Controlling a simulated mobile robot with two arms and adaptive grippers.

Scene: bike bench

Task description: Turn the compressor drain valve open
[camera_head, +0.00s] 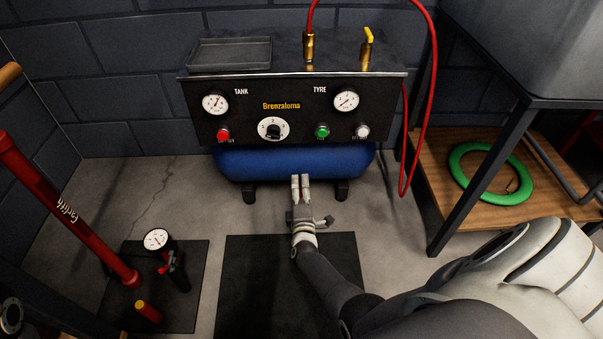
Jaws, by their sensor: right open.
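The compressor has a blue tank (235,163) under a black front panel (240,118). My right gripper (300,181) reaches up from below to the tank's lower middle edge. Its two light fingers point at the tank with a narrow gap between them, and I see nothing held in it. No drain valve shows clearly at the tank's underside; the fingers cover part of that place. My left gripper is out of view.
A red hose (435,70) loops down the compressor's right side from a brass fitting (309,47). A red pump (60,205) with a gauge (157,240) stands at left. A bench with a green ring (459,165) on its shelf is at right. A black mat (260,280) lies in front.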

